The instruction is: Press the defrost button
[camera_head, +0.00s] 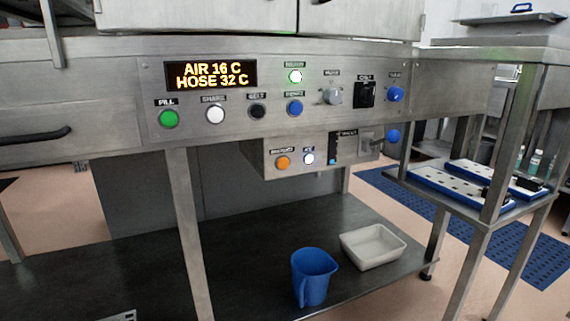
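My gripper is not in view. The steel control panel (271,117) runs across the machine's front. Its lower row has a green button (168,119) labelled FILL, a white button (215,115), a black button (258,111) and a blue button (295,108). On a lower box (263,160), an orange button (282,163) sits left of a white button (308,158) with a lit look. Most small labels are too blurred to read surely, so I cannot tell which one says defrost.
The amber display (210,75) reads AIR 16 C, HOSE 32 C. Right of it are a grey knob (333,96), a black switch (365,94) and blue knobs (394,94). A blue jug (314,277) and white tub (373,246) stand on the lower shelf (255,240).

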